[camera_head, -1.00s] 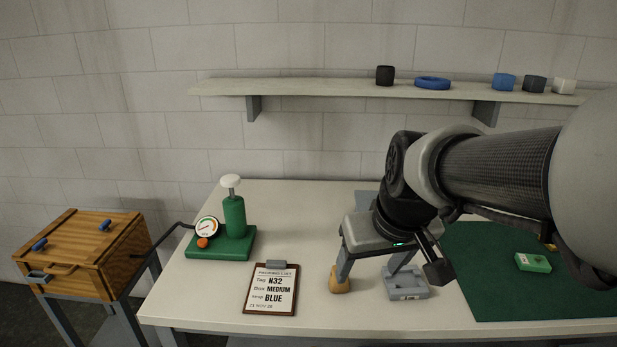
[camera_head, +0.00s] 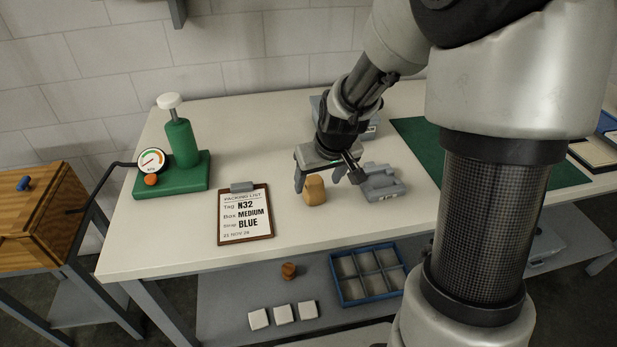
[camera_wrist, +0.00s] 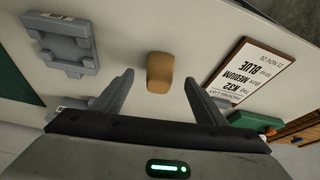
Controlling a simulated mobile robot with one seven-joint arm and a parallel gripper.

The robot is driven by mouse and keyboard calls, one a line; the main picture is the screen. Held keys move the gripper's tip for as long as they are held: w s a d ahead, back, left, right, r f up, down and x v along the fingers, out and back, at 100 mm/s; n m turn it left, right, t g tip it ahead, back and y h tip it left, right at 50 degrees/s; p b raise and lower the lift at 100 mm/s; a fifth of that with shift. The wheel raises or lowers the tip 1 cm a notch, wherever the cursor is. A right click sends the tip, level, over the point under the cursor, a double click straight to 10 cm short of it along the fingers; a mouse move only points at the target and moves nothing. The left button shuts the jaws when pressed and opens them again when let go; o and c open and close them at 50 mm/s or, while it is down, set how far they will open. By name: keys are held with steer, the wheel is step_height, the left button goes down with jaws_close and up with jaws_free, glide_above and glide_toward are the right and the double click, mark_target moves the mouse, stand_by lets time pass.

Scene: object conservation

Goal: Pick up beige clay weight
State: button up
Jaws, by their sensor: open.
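The beige clay weight (camera_head: 315,190) stands on the white table, right of the clipboard. It is a small rounded tan block with a narrower top. In the wrist view the weight (camera_wrist: 160,72) lies ahead of the fingertips, roughly midway between them. My gripper (camera_head: 329,178) is open and empty, pointing down close to the weight. In the wrist view the open fingers (camera_wrist: 158,85) stand either side of the weight's line, with a gap on each side. I cannot tell exactly how high the fingertips are above the table.
A grey fixture (camera_head: 381,184) stands close right of the weight. A clipboard (camera_head: 244,232) with a packing list lies left, beside a green pump (camera_head: 182,148) with a gauge. A green mat (camera_head: 425,140) lies further right. A blue divided tray (camera_head: 337,288) sits on the lower shelf.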

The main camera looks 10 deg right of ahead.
mark_target(316, 182)
steer(key=x, duration=0.5)
steer(key=shift+w+a+f, duration=0.1)
steer(key=shift+w+f, duration=0.1)
steer(key=shift+w, duration=0.2)
steer(key=c, duration=1.3)
